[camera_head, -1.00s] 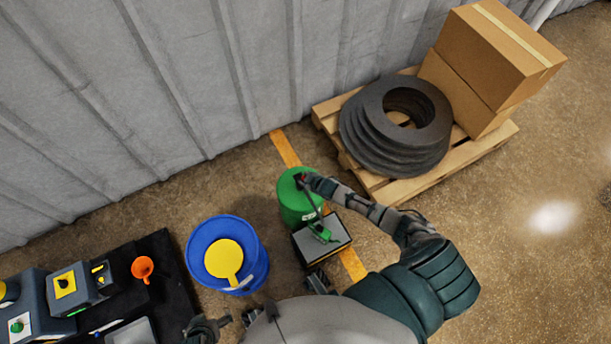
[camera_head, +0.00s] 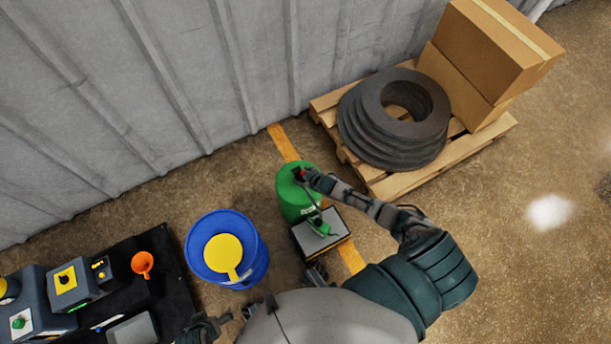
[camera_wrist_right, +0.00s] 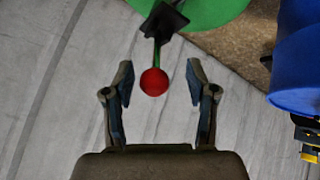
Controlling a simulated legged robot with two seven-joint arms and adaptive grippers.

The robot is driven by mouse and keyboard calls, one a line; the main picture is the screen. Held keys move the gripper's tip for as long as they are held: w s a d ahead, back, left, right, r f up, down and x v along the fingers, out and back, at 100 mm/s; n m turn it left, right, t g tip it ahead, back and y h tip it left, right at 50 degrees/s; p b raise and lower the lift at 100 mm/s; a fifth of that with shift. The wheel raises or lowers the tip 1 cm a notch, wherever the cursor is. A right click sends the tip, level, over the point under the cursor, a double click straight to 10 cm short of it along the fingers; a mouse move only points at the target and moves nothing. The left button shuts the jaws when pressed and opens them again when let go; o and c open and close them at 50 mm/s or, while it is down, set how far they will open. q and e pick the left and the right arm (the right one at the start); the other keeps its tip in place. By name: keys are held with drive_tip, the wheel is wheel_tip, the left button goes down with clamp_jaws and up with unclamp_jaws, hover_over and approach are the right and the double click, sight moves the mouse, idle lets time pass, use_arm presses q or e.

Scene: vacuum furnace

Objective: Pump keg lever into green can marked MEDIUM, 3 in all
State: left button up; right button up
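A green drum-shaped container (camera_head: 290,208) with a small white label stands by the wall; its wording is too small to read. A red ball knob (camera_wrist_right: 153,82) on a thin green lever (camera_wrist_right: 162,54) sits between the fingers of my right gripper (camera_wrist_right: 160,72) in the wrist view. Gaps show on both sides of the knob, so the fingers are open around it. In the head view, my right gripper (camera_head: 302,175) is over the green container's top. A small green object (camera_head: 322,228) is on a grey-topped box (camera_head: 338,236) beside it. My left gripper (camera_head: 205,328) is at the bottom edge, its fingers unclear.
A blue drum (camera_head: 252,262) with a yellow top piece (camera_head: 224,254) stands left of the green container. A black bench (camera_head: 165,290) holds an orange funnel (camera_head: 143,263) and control boxes. A pallet (camera_head: 450,160) with dark rings (camera_head: 370,135) and cartons (camera_head: 490,50) is at right.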

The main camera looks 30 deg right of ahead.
drive_tip(key=shift+r, duration=0.1)
drive_tip(key=v, duration=1.1)
drive_tip(key=shift+s+r, duration=0.2)
drive_tip(key=shift+s, duration=0.1)
use_arm(q)
drive_tip(key=s+f+p, duration=0.2)
drive_tip(key=f+p, duration=0.2)
drive_tip(key=f, duration=0.6)
drive_tip(key=s+f+g+p, duration=0.1)
drive_tip(key=f+p, duration=0.3)
drive_tip(key=f, duration=0.6)
drive_tip(key=shift+s+a, duration=0.3)
drive_tip(key=shift+s, duration=0.5)
use_arm(e)
drive_tip(key=s+a+f+m+g, duration=0.1)
drive_tip(key=s+a+f+g, duration=0.1)
drive_tip(key=s, duration=0.7)
drive_tip(key=s+a+f+m+g, duration=0.2)
drive_tip(key=s+a+f, duration=0.2)
drive_tip(key=s, duration=0.5)
drive_tip(key=s+a+f+m+g, duration=0.1)
drive_tip(key=s+a+f+g, duration=0.1)
drive_tip(key=s+f, duration=0.4)
drive_tip(key=s+a, duration=0.1)
drive_tip(key=s, duration=0.2)
drive_tip(key=shift+s+a+f+m+g, duration=0.2)
drive_tip(key=shift+s+f+m+g, duration=0.1)
drive_tip(key=shift+s+g, duration=0.1)
drive_tip(key=shift+d, duration=0.1)
